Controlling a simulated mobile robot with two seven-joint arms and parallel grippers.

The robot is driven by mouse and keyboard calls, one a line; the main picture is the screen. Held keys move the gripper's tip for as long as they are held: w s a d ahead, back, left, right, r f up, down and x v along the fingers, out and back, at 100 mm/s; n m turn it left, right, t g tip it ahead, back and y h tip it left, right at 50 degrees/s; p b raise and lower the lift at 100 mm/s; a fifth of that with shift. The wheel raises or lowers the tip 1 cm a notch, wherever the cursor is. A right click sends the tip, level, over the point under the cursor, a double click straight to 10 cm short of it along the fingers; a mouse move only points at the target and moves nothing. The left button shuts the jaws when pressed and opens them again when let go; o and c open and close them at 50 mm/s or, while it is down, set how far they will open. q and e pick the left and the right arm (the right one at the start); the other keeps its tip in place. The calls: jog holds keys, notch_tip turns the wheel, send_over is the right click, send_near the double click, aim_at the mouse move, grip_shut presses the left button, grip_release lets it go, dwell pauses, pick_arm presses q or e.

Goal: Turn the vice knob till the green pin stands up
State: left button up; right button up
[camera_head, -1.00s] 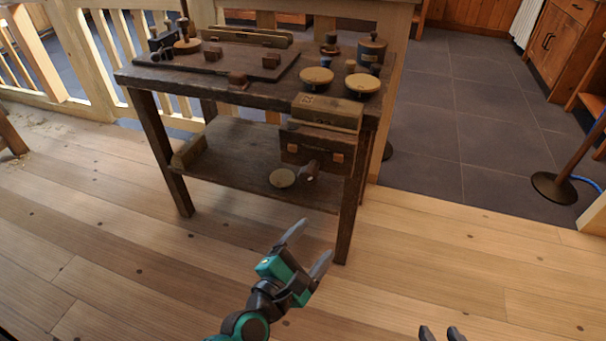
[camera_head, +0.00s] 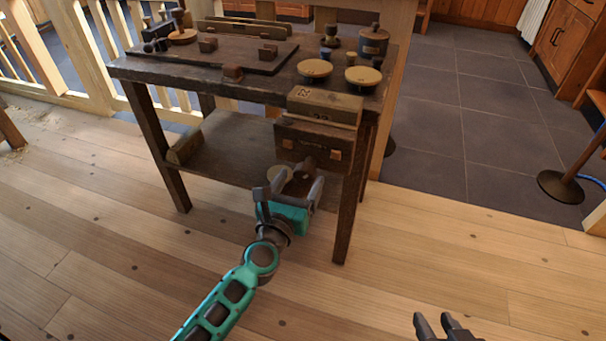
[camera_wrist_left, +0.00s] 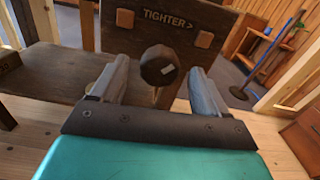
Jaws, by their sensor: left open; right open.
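The vice is fixed to the right front of the dark workbench, with a pale wooden jaw (camera_head: 325,106) on top and a dark front board (camera_head: 314,142). In the left wrist view the board (camera_wrist_left: 168,22) is marked "TIGHTER >". The dark, faceted vice knob (camera_wrist_left: 158,66) has a small pale mark and lies between the fingers of my open left gripper (camera_wrist_left: 160,82). In the head view my left gripper (camera_head: 289,192) is in front of the board and partly hides the knob. Finger contact cannot be told. I cannot make out the green pin. My right gripper (camera_head: 436,320) is open and empty.
The workbench (camera_head: 180,73) carries round pale-topped pieces (camera_head: 363,76), a dark canister (camera_head: 373,42) and a dark board with blocks. A pale disc (camera_head: 278,175) shows low behind my left gripper. The bench leg (camera_head: 345,215) stands to the right. The wooden floor in front is clear.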

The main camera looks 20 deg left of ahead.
pick_arm(q)
jog(key=shift+w, duration=1.4)
jog(key=c, duration=1)
jog(key=shift+d+m, duration=0.1)
jog(key=shift+m, duration=0.5)
